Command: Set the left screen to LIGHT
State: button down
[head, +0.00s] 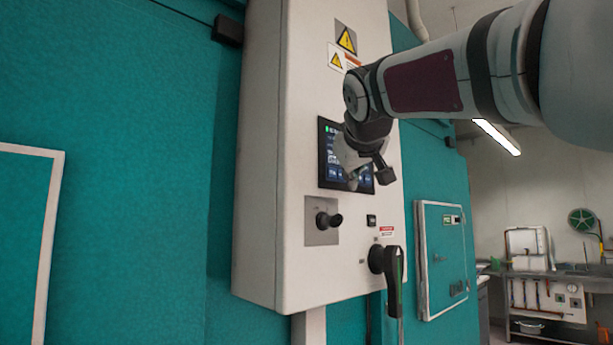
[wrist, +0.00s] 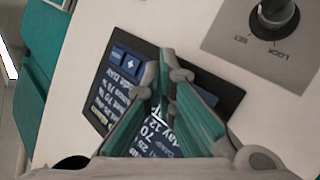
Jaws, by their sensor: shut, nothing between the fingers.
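A dark touch screen (head: 328,165) is set in the front of a white control cabinet (head: 277,150). In the wrist view the screen (wrist: 125,62) is turned at a slant and shows blue buttons, one with a plus sign, and white text including "DAY" and "70". My gripper (head: 354,182) is in front of the screen in the head view and hides part of it. In the wrist view its fingers (wrist: 164,72) are shut and empty, tips over the middle of the screen. I cannot tell whether they touch the glass.
A black key-type switch (head: 326,220) sits below the screen; its plate reads "SET" and "LOCK" in the wrist view (wrist: 274,18). A black lever handle (head: 393,270) sticks out lower right. A teal door with a small panel (head: 453,219) stands farther right.

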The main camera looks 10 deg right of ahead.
dwell(0.3)
jog(key=shift+s+d, duration=0.45)
jog(key=shift+s, duration=0.15)
jog(key=shift+s, duration=0.1)
jog(key=shift+s+d+p, duration=0.45)
jog(key=shift+s+d, duration=0.3)
jog(key=shift+s, duration=0.25)
jog(key=shift+s+d+p, duration=0.4)
jog(key=shift+s+d, duration=0.3)
jog(key=shift+s, duration=0.25)
dwell(0.5)
